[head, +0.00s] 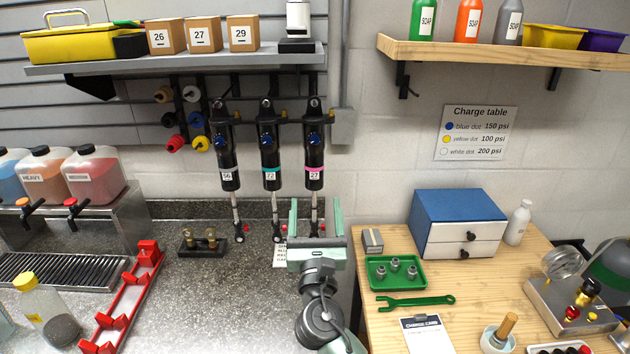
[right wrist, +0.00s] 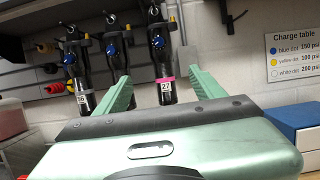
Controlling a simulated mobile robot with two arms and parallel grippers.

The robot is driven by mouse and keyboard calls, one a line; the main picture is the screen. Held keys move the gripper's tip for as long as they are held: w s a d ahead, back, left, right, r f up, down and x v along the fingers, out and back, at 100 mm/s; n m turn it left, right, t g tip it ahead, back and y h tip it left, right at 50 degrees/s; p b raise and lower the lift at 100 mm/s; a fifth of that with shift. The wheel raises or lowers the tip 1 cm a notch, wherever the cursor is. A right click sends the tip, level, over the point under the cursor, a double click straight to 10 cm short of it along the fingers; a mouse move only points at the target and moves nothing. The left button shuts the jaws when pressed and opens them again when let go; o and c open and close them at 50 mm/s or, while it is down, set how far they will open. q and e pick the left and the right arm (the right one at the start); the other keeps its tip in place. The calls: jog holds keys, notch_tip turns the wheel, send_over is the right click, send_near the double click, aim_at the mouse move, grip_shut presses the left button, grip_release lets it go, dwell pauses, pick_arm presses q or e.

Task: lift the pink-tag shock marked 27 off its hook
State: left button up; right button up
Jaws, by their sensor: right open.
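The pink-tag shock marked 27 (head: 314,150) hangs upright from its hook, the rightmost of three black shocks. It also shows in the right wrist view (right wrist: 163,62), between my finger tips. A teal-tag shock marked 72 (head: 269,150) hangs in the middle and another marked 56 (head: 225,152) hangs at the left. My right gripper (head: 318,222) is open, in front of the lower rod of shock 27, and partly hides its lower end. Nothing is held in it. My left gripper is not in view.
A shelf (head: 180,64) with boxes 26, 27 and 29 runs above the shocks. A grey post (head: 335,60) stands just right of shock 27. A wooden table (head: 390,300) with a blue drawer box (head: 455,205) stands at the right. A red rack (head: 122,300) lies on the counter.

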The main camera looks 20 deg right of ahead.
jog(key=b, duration=0.7)
send_near(314, 157)
jog(key=w, duration=0.1)
jog(key=w+f, duration=0.1)
jog(key=w+d+f, duration=0.1)
jog(key=w, duration=0.1)
jog(key=shift+d, duration=0.1)
jog(key=b+x, duration=0.3)
jog(key=x, duration=0.5)
jog(key=shift+w+d+r+b, duration=0.1)
jog(key=shift+w+r+b, duration=0.2)
jog(key=shift+b, duration=0.05)
jog(key=shift+r, duration=0.1)
grip_shut()
jog(key=c, duration=0.5)
grip_release()
jog(key=shift+r, duration=0.3)
jog(key=shift+f, duration=0.15)
grip_shut()
